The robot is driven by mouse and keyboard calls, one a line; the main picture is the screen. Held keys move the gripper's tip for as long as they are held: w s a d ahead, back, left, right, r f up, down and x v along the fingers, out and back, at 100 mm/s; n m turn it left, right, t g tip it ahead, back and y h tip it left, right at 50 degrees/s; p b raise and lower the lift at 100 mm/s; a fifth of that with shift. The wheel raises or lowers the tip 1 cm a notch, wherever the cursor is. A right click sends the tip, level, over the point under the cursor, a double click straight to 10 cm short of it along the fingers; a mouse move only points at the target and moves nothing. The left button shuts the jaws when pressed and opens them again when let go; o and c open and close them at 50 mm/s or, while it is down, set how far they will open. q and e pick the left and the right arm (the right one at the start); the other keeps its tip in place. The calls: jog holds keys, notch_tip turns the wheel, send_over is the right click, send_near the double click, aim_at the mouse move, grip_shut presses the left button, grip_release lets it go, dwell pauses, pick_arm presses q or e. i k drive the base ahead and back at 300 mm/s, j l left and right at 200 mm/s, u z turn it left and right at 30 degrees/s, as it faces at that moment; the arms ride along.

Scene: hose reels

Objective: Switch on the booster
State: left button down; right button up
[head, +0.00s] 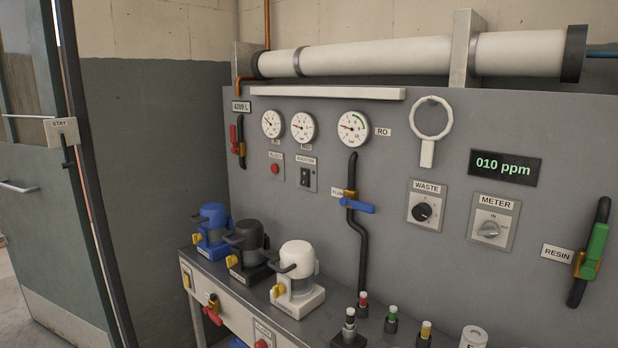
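The booster switch (305,178) is a black rocker on a small light plate in the upper middle of the grey panel (390,260). A label that seems to read BOOSTER sits above it. I cannot tell which way the rocker is set. A red button (275,169) on its own plate is just to its left. Three round gauges, the middle one (302,127) straight above the switch, have red needles. Neither of my grippers is in view.
A shelf (232,288) below the panel holds blue, black and white canister units (296,270) and several small bottles. A blue-handled valve (357,206), WASTE knob (422,211), METER knob (489,230) and green RESIN valve (594,250) are right of the switch. A door (50,200) stands left.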

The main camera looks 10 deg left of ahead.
aim_at(304, 174)
jog(key=i+j+z, duration=0.1)
jog(key=i+j, duration=0.15)
jog(key=i+j+z, duration=0.15)
jog(key=j, duration=0.25)
jog(key=i+j+z, duration=0.1)
jog(key=i+j, duration=0.15)
jog(key=j, duration=0.15)
jog(key=i+j+z, duration=0.1)
jog(key=j, duration=0.25)
jog(key=i, duration=0.05)
